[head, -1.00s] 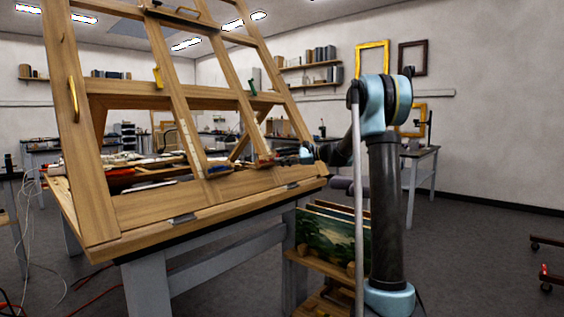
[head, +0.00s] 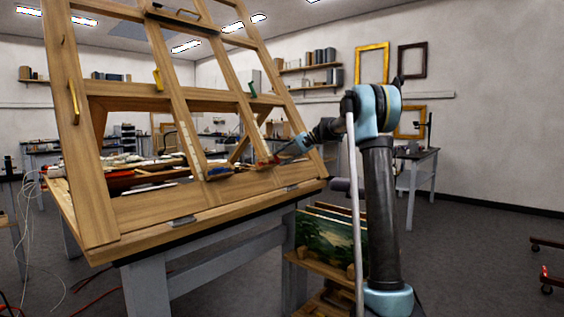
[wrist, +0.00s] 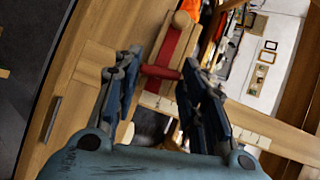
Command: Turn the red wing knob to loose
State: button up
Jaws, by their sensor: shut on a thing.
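The red wing knob (wrist: 161,72) is between my fingertips in the wrist view, its bar spanning across them. A red strip lies just beyond it on the wood. In the head view the red knob (head: 266,161) is small, at the foot of a slanted post of the wooden frame (head: 182,97). My gripper (head: 279,157) comes down to it from the upper right. In the wrist view my gripper (wrist: 159,66) is shut on the knob. The knob's exact turn angle is too small to read.
A blue knob (head: 218,171) sits at the foot of the neighbouring post. A yellow piece (head: 157,78) and a green piece (head: 250,88) are higher on the frame. Painted panels (head: 325,240) stand on a low rack near my arm.

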jog(key=n+h, duration=0.1)
jog(key=n, duration=0.1)
jog(key=n+h, duration=0.3)
jog(key=n, duration=0.1)
jog(key=shift+s+a+r+n+t, duration=0.1)
jog(key=shift+a+r+n+t, duration=0.2)
jog(key=shift+n, duration=0.1)
jog(key=n+t+h, duration=0.1)
jog(key=n+h, duration=0.1)
jog(key=shift+s+a+n, duration=0.1)
jog(key=shift+n, duration=0.3)
jog(key=shift+s+a+n+t+h, duration=0.1)
jog(key=shift+n+t+h, duration=0.65)
jog(key=shift+n, duration=0.55)
jog(key=o, duration=1.1)
jog(key=shift+c, duration=0.2)
jog(key=v, duration=1.2)
